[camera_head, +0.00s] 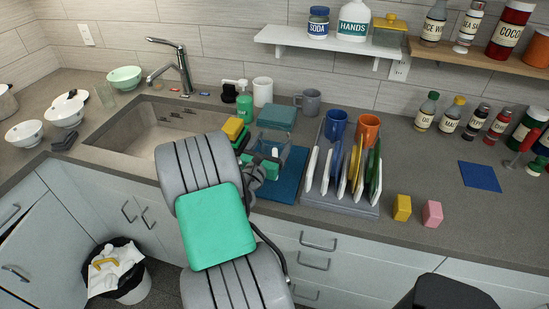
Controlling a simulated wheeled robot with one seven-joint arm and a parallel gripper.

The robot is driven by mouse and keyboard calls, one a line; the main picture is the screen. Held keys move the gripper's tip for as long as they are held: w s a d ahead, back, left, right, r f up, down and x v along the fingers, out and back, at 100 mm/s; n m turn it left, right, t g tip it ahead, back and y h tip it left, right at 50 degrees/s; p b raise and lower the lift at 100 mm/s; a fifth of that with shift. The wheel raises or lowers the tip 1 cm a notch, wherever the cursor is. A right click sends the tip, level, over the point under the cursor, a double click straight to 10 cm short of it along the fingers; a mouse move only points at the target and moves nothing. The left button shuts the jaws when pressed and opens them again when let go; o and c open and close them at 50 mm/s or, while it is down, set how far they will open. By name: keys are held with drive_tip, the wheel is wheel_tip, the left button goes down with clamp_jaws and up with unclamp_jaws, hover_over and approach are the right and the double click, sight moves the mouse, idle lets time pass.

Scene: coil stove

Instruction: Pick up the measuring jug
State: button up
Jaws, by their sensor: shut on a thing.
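The measuring jug (291,158) looks like a clear, see-through vessel above the blue mat (286,191), between the sink and the dish rack. My gripper (268,167) is at the jug's near left side and is shut on it. My arm hides part of the jug and its left side. I cannot tell whether the jug touches the mat.
The dish rack (341,203) with plates and mugs stands close on the right. A teal-topped container (277,117), a white cup (262,91) and a grey mug (308,102) stand behind. The sink (143,137) lies left. Yellow (402,208) and pink (432,214) blocks sit right.

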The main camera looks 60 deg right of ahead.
drive_tip(key=c, duration=0.9)
drive_tip(key=shift+o, duration=0.2)
drive_tip(key=shift+r, duration=0.15)
